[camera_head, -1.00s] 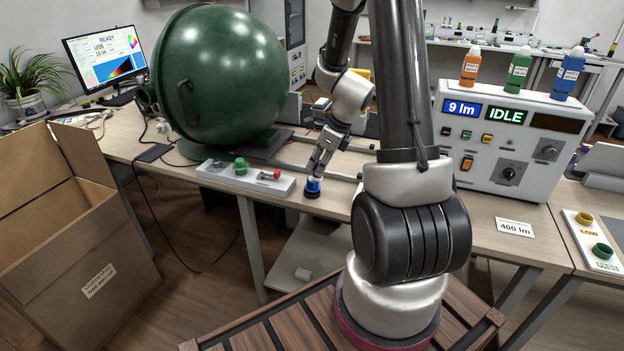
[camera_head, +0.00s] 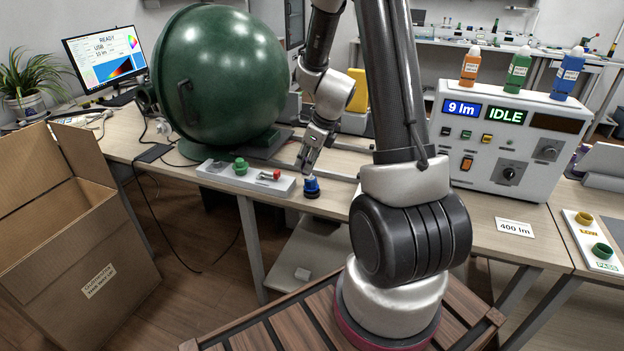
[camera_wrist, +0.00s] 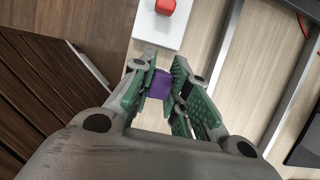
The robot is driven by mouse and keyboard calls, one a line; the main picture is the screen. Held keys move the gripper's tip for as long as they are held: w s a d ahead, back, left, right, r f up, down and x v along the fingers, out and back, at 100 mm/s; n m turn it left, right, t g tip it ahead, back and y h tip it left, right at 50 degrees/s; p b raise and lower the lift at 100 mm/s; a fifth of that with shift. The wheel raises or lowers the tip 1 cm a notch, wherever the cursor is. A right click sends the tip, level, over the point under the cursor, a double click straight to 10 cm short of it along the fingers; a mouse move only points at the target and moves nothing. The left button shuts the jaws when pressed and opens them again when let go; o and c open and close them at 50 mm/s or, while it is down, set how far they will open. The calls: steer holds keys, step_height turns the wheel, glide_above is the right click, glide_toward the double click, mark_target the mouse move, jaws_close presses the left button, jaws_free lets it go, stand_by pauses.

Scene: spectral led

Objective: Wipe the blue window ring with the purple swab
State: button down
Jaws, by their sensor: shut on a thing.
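The blue window ring (camera_head: 312,184) sits on a black base near the front edge of the bench, right of the white rack, in the head view. My gripper (camera_head: 307,168) is just above and slightly left of the ring, pointing down. In the wrist view my gripper (camera_wrist: 162,84) is shut on the purple swab (camera_wrist: 160,84), which shows as a small purple block between the green finger pads. The ring does not show in the wrist view. I cannot tell whether the swab touches the ring.
A white rack (camera_head: 215,174) holds a green piece (camera_head: 241,166) and a red piece (camera_head: 276,175), left of the ring. A large green sphere (camera_head: 220,80) stands behind it. The lamp control box (camera_head: 478,180) is to the right. An open carton (camera_head: 55,235) stands at left.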

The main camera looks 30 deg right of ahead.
stand_by(0.8)
steer(key=shift+s+d, duration=1.15)
steer(key=shift+s, duration=0.3)
steer(key=shift+w+a+f, duration=0.15)
steer(key=shift+w+a, duration=1)
steer(key=shift+w, duration=0.25)
steer(key=shift+s+d, duration=1.15)
steer(key=shift+s, duration=0.25)
